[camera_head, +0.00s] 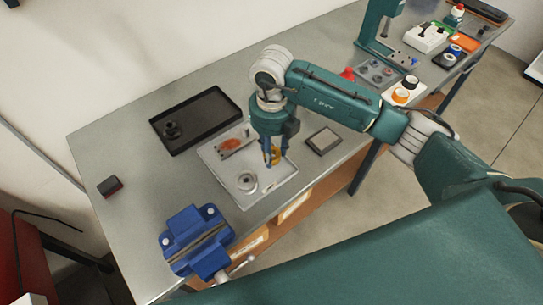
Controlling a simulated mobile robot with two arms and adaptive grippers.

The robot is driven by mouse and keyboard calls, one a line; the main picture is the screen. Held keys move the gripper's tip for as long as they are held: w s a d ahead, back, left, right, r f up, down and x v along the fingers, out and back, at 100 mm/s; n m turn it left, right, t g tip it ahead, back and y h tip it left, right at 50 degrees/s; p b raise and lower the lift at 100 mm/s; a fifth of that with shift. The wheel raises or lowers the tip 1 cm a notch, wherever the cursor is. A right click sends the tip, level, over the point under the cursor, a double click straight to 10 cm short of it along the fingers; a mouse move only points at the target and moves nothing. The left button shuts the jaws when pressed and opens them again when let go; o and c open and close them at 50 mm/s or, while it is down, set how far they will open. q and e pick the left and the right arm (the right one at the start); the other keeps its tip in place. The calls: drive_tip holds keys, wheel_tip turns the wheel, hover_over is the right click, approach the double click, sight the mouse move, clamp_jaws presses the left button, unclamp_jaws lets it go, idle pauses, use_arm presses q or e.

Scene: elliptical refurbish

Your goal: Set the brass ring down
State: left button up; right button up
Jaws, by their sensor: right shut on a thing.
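My right gripper (271,162) points down over the light grey tray (273,187) in the middle of the workbench. It is shut on the brass ring (275,155), a small golden thing showing between and beside the blue fingertips. The fingers hide part of the ring, and I cannot tell whether it touches the tray. A round silver metal part (246,181) lies in the tray, left of and nearer than the gripper. A grey plate with an orange-red patch (231,145) lies at the tray's far left. My left gripper is not in view.
A black tray (215,107) with a dark round part (171,130) lies behind. A blue vise (196,240) stands at the near left edge. A small grey square block (323,140) lies right of the gripper. A green press (377,30) and several small items fill the far right.

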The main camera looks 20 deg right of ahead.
drive_tip(key=shift+s+f, duration=0.1)
drive_tip(key=shift+f, duration=0.6)
wheel_tip(320, 180, down, 2)
drive_tip(key=shift+f+p, duration=0.25)
drive_tip(key=shift+p, duration=0.35)
drive_tip(key=shift+f, duration=0.55)
drive_tip(key=o, duration=1.4)
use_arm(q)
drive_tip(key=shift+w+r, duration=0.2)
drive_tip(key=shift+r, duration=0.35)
